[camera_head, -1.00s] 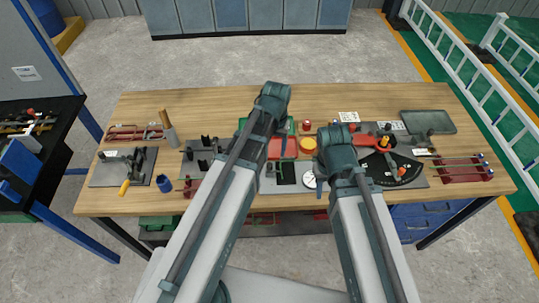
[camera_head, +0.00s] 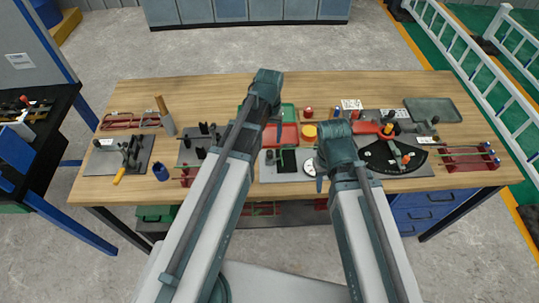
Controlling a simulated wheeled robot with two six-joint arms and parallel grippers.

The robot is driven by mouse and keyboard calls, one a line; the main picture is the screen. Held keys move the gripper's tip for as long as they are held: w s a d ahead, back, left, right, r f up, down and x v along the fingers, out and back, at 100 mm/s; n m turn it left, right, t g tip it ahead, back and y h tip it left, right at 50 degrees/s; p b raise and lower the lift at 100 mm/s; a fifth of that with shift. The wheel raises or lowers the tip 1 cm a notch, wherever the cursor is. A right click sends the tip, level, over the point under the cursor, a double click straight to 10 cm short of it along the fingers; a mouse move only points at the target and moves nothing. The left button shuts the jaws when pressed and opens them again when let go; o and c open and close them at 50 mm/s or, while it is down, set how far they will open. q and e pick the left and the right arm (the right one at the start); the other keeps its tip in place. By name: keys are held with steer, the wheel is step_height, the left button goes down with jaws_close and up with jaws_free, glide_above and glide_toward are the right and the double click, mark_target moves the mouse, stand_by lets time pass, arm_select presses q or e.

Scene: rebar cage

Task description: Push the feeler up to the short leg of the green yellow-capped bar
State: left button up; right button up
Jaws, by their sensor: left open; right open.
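My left gripper (camera_head: 279,134) hangs at the end of the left arm over the middle of the workbench, near a red tray (camera_head: 289,135). It is small and partly hidden, and I see nothing held in it. My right gripper (camera_head: 320,183) is mostly hidden under its dark wrist, beside a white dial (camera_head: 310,168) on a grey plate (camera_head: 268,172). Both are open. I cannot pick out the feeler or the green yellow-capped bar with certainty. A dark fan-shaped plate (camera_head: 385,160) with a red arm (camera_head: 366,127) lies right of the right wrist.
The wooden workbench (camera_head: 225,187) is crowded. At left are a plate with a yellow-handled lever (camera_head: 119,178), a blue cup (camera_head: 160,172) and a red rack (camera_head: 131,120). At right are a grey tray (camera_head: 432,110) and another red rack (camera_head: 467,158). The front strip is mostly clear.

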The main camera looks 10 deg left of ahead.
mark_target(270, 152)
arm_select(q)
step_height(270, 152, down, 8)
steer(key=b, duration=0.7)
jaws_close()
stand_by(1.1)
